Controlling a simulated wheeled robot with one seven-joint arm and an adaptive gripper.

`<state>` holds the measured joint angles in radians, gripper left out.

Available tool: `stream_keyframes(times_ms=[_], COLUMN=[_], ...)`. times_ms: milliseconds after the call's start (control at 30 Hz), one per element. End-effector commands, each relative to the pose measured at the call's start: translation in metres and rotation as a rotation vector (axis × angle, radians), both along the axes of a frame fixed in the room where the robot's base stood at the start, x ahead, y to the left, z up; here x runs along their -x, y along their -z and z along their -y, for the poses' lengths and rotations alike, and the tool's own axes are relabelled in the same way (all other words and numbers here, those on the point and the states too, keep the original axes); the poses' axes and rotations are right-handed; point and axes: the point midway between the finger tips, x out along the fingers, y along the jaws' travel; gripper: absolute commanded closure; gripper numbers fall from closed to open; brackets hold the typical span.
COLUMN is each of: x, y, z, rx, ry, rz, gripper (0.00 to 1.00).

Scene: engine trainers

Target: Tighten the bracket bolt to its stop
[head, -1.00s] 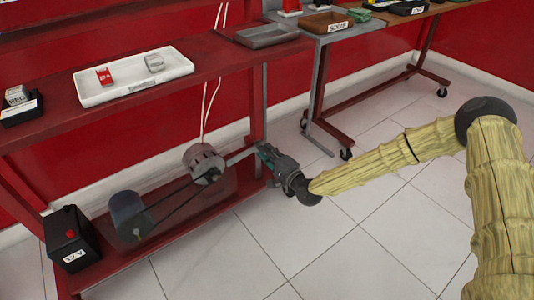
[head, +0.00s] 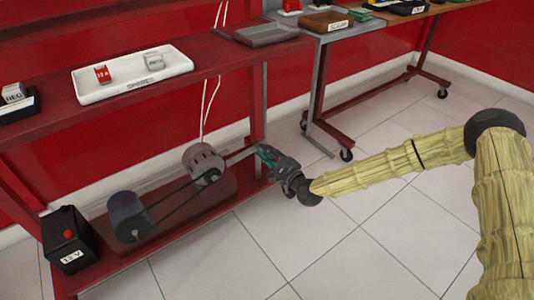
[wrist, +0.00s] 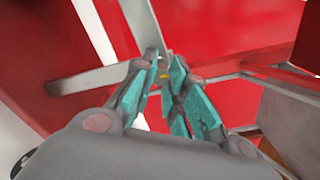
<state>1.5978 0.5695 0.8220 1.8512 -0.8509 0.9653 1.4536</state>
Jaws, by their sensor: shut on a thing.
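My gripper (head: 264,153) is at the lower shelf, at the right end of the grey bracket arm (head: 241,155) that reaches out from the alternator (head: 204,163). In the wrist view my gripper's teal fingers (wrist: 166,66) close together at the bracket (wrist: 142,22). A small yellowish piece (wrist: 164,73), which looks like the bolt head, shows between the fingertips. The fingers hide most of the bolt, so how far it is screwed in cannot be seen. A dark belt (head: 170,203) runs from the alternator to a dark blue motor (head: 126,214).
The red upper shelf (head: 130,110) overhangs the bracket and carries a white tray (head: 120,92). A black 12 V battery box (head: 69,240) stands at the lower left. A red post (head: 257,105) rises close to my gripper.

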Motion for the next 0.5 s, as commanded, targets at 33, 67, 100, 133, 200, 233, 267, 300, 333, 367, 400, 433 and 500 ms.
stream_keyframes(times_ms=[33, 67, 100, 133, 200, 233, 267, 300, 333, 367, 400, 433, 500], x=[-0.0035, -0.0035, -0.0035, -0.0035, -0.0036, -0.0035, -0.0035, -0.0032, -0.0031, -0.0028, -0.0025, -0.0022, -0.0018], y=[0.0009, 0.0009, 0.0009, 0.001, 0.001, 0.0011, 0.001, 0.0009, 0.0009, 0.0008, 0.0007, 0.0007, 0.0006], z=[0.0055, 0.0055, 0.0056, 0.0057, 0.0059, 0.0059, 0.0058, 0.0055, 0.0051, 0.0046, 0.0036, 0.0022, 0.0007], rx=[0.001, 0.001, 0.002, 0.002, 0.002, 0.002, 0.002, 0.002, 0.002, 0.002, 0.002, 0.002, 0.002], ry=[0.011, 0.011, 0.012, 0.01, 0.01, 0.01, 0.01, 0.01, 0.009, 0.008, 0.007, 0.006, 0.003], rz=[0.001, 0.001, 0.001, 0.001, 0.001, 0.001, 0.001, 0.001, 0.001, 0.001, 0.001, 0.001, 0.001], gripper=[1.0, 1.0, 1.0, 1.0, 1.0, 0.84, 0.78, 0.71, 0.66, 0.62, 0.62, 0.62, 0.62])
